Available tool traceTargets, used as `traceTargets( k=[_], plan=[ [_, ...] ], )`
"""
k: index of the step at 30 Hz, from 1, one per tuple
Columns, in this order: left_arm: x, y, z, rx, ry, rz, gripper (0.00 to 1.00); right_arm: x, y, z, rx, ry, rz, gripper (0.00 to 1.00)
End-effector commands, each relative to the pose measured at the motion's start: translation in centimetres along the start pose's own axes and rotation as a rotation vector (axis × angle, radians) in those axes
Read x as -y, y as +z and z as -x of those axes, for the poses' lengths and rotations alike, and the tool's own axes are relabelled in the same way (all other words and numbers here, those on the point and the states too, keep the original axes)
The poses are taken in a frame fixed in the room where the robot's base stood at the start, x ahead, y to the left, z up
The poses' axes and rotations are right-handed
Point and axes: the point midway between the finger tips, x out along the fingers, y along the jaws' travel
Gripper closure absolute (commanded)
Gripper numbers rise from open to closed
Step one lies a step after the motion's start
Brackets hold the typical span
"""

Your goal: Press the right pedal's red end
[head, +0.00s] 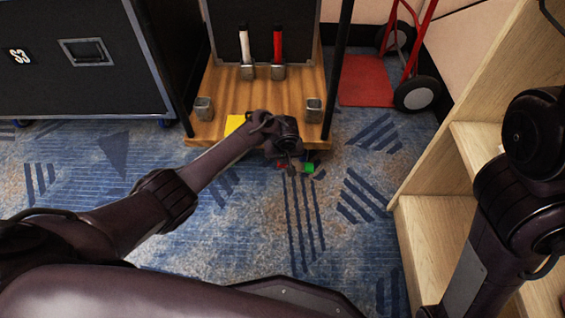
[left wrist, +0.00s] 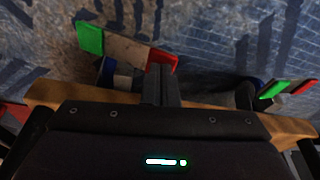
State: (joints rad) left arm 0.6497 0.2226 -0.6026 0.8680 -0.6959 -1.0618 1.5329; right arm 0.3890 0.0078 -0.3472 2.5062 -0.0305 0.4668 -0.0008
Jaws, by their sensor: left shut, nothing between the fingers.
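The right pedal is a rocker with a pale middle (left wrist: 125,47), a green end (left wrist: 90,38) and a red end (left wrist: 162,62). In the head view its green end (head: 308,168) and a bit of its red end (head: 282,165) show at the cart's front edge. My left gripper (head: 290,158) is shut and empty, just over the red end. In the left wrist view its fingers (left wrist: 160,82) reach beside the red end; I cannot tell whether they touch. A second pedal (left wrist: 285,90), also green and red, shows at the right there; my left arm hides it in the head view.
The wooden cart (head: 215,88) carries a white-handled lever (head: 245,48), a red-handled lever (head: 278,46) and a yellow patch (head: 233,123). A black case (head: 80,60) stands left, a red hand truck (head: 368,82) right. Pale shelves (head: 425,235) stand near my right arm. Carpet in front is clear.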

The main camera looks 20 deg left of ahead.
Motion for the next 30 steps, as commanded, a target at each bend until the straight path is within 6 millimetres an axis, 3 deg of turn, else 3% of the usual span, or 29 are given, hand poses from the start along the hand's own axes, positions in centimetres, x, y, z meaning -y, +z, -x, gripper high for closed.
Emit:
traceTargets(
  k=[5,12,18,25,30],
  plan=[
    [0.0,0.1,-0.4,0.001,0.0,0.0,1.0,0.0,0.0,0.3,0.0,0.001,0.0,0.64],
    [-0.1,0.9,-3.0,0.002,0.001,0.001,1.0,0.3,-0.4,2.0,0.0,0.0,-0.001,0.64],
    [-0.1,0.8,-2.1,0.001,0.001,0.0,1.0,0.2,-0.2,1.1,0.0,0.0,-0.001,0.64],
    [0.0,2.6,-0.3,0.003,0.0,-0.001,1.0,-0.5,0.6,-2.7,0.0,0.0,-0.001,0.64],
    [0.0,3.3,-0.5,0.001,0.001,-0.001,1.0,-0.5,0.6,-3.1,0.0,0.0,-0.001,0.64]
  ],
)
